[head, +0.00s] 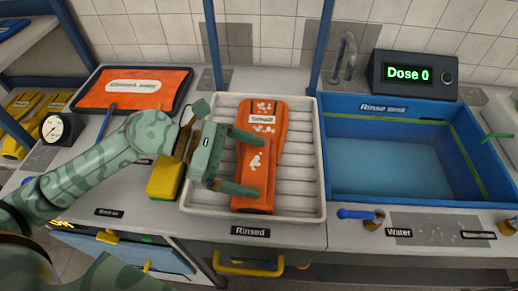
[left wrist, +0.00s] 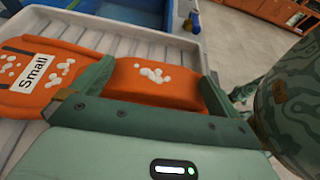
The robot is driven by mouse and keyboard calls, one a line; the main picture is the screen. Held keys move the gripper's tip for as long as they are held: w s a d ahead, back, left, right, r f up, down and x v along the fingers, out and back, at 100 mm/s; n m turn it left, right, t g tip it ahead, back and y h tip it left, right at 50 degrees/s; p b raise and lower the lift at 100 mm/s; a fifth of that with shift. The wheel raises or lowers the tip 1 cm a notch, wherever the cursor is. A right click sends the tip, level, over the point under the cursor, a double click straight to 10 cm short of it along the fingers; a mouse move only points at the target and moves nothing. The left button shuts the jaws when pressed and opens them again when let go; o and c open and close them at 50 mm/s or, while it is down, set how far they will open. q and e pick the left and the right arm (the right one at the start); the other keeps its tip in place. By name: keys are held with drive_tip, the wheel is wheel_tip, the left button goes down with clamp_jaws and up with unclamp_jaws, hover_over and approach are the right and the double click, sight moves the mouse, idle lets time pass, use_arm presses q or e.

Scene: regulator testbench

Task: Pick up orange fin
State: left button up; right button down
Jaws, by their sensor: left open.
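The orange fin (head: 262,133) lies in the white ribbed tray (head: 305,180) labelled "Rinsed". It bears a "Small" label and white foam-like spots. My left gripper (head: 249,163) comes in from the left over the fin, its fingers open and pointing right across it. In the left wrist view, the open fingers (left wrist: 155,82) stand on either side of a section of the orange fin (left wrist: 150,80). Whether they touch it I cannot tell. My right gripper is not in view.
A blue rinse tank (head: 400,160) stands right of the tray, with a dose display (head: 415,75) behind it. A yellow sponge (head: 164,180) lies at the tray's left edge. Blue posts rise behind the tray.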

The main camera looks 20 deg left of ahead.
use_arm(q)
drive_tip(key=shift+d+f, duration=0.1)
drive_tip(key=shift+d, duration=0.25)
drive_tip(key=c, duration=0.8)
drive_tip(key=shift+c, duration=1.2)
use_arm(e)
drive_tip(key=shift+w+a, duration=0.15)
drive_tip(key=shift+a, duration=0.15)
